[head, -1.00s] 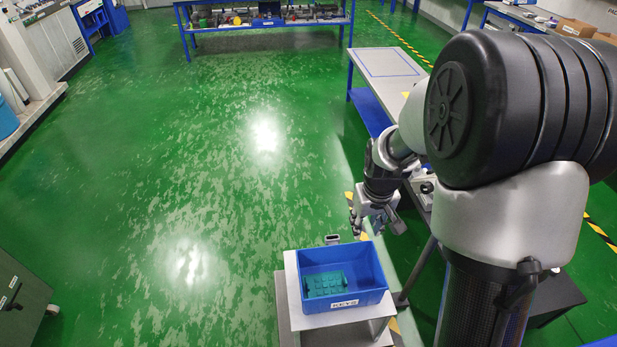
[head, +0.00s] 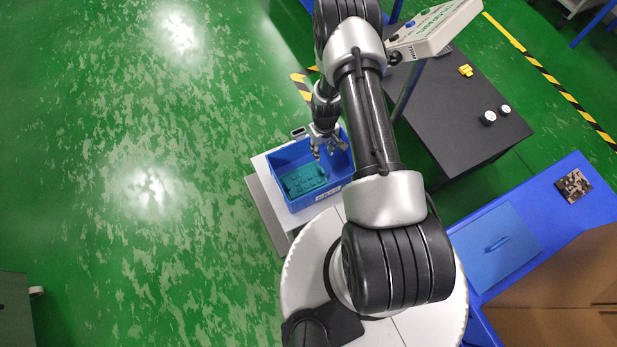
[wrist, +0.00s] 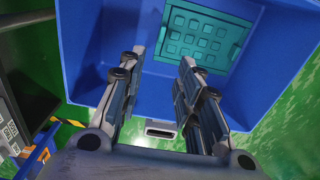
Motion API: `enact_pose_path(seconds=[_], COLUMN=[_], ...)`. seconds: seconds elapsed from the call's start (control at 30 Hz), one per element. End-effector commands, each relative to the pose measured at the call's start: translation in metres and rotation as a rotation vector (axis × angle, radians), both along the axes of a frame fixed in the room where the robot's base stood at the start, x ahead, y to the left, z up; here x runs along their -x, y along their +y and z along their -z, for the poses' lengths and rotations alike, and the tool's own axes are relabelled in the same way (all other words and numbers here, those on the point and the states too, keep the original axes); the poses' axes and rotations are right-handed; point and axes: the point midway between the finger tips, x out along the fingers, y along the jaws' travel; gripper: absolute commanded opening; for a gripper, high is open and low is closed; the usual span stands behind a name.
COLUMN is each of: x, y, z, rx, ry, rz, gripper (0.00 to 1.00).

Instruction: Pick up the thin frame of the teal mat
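My gripper (head: 325,150) hangs over the bin, to the right of the mat. In the wrist view my gripper (wrist: 165,65) has its two fingers well apart with nothing between them. The fingertips point toward the mat's near edge and are apart from it.
The bin stands on a small white stand (head: 262,168). A small grey-rimmed part (head: 298,132) sits by the bin's far edge. A dark table (head: 450,110) with small items is to the right, and a blue bench (head: 570,200) lower right.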

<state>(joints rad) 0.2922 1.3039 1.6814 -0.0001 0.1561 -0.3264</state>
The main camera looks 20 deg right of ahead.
Motion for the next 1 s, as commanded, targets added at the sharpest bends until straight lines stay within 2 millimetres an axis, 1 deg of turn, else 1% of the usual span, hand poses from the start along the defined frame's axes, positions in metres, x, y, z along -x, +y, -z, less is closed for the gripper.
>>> enact_pose_path(seconds=[0.03,0.1,0.2,0.3,0.4,0.57,0.67,0.8,0.9,1.0], x=[0.001,0.001,0.001,0.0,0.0,0.0,0.001,0.002,0.001,0.001], y=[0.0,0.0,0.0,0.0,0.0,0.0,0.0,0.0,0.0,0.0], z=[0.017,0.032,0.052,0.067,0.075,0.081,0.091,0.115,0.127,0.131], rx=[0.0,-0.001,-0.001,0.0,0.0,0.0,0.0,-0.001,0.0,0.0], ry=[0.001,0.002,0.002,0.001,0.0,0.001,0.001,0.002,0.001,0.001], rz=[0.0,0.0,0.0,0.0,0.0,0.0,0.0,0.0,0.0,0.0], gripper=[0.32,0.32,0.32,0.32,0.32,0.32,0.32,0.32,0.32,0.32])
